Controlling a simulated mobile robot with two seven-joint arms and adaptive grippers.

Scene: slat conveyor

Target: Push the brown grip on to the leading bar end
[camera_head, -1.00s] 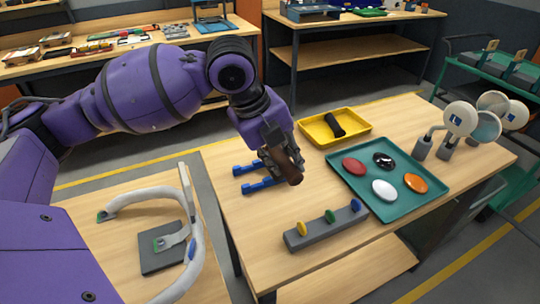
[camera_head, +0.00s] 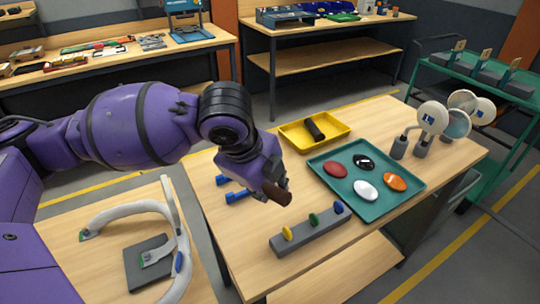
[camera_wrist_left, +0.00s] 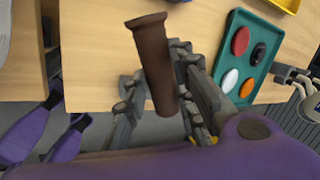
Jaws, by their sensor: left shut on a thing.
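The brown grip (camera_head: 276,193) is a short brown tube with a flared end, held in my left gripper (camera_head: 262,183). In the left wrist view the grip (camera_wrist_left: 153,60) stands tilted between the grey fingers of the left gripper (camera_wrist_left: 160,100), flared end upward. I cannot tell which bar end is the leading one. My right gripper is not in view.
Below the gripper is a wooden bench (camera_head: 222,225) with blue pegs (camera_head: 237,196) and a grey block (camera_head: 300,238) bearing coloured discs. A yellow tray (camera_head: 292,137) holds a black grip (camera_head: 315,129). A teal tray (camera_head: 330,193) holds oval pieces. Round mirrors (camera_head: 433,117) stand at right.

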